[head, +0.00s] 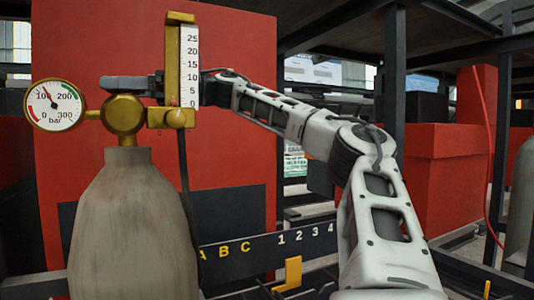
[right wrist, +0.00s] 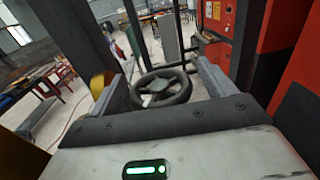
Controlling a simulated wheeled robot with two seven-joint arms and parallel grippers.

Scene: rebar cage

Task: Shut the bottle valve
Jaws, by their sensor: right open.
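The gas bottle (head: 132,225) stands upright at the left of the head view, with a brass valve body (head: 124,114) on top. In the right wrist view, the black round handwheel of the valve (right wrist: 162,88) lies between the two grey fingers of my right gripper (right wrist: 155,74). The fingers are open, one on each side of the wheel; I cannot tell whether they touch it. In the head view, my right gripper (head: 128,84) shows just above the valve body, partly behind the flow meter, and the wheel is hidden there. My left gripper is not in view.
A round pressure gauge (head: 55,105) sits left of the valve. A brass flow meter with a white scale (head: 189,66) stands right of it, close to my right wrist. A red cabinet (head: 90,45) is behind. A dark post (head: 395,70) rises behind my right arm.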

